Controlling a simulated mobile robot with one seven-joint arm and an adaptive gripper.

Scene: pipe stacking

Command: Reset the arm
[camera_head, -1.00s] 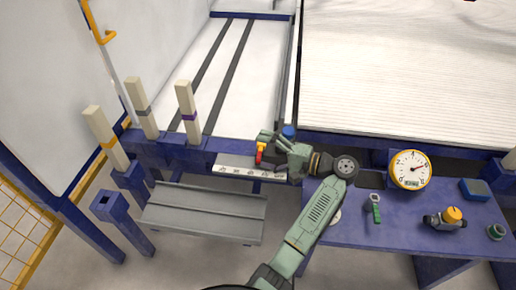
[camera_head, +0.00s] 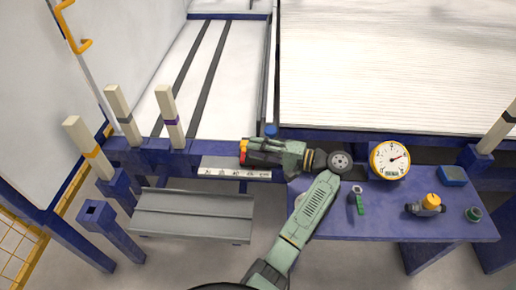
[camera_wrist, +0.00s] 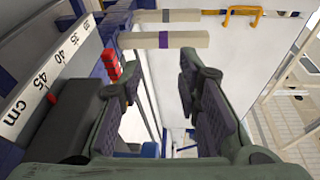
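My gripper (camera_head: 256,152) hangs over the front rail, pointing left in the head view, with my green arm reaching up from below. In the wrist view my gripper (camera_wrist: 160,75) has its two dark-padded fingers well apart, with nothing held between them. A red and yellow thing (camera_head: 243,150) shows by the fingertips in the head view; I cannot tell if they touch. Its red part (camera_wrist: 111,65) appears left of the fingers in the wrist view. A white ruler (camera_head: 233,173) lies along the rail below the gripper.
Pale posts with a yellow band (camera_head: 86,146), a black band (camera_head: 119,112) and a purple band (camera_head: 168,113) stand at left. An empty blue socket (camera_head: 97,210) and grey trough (camera_head: 192,215) are nearer. A gauge (camera_head: 390,160) and small tools are on the blue table (camera_head: 340,224).

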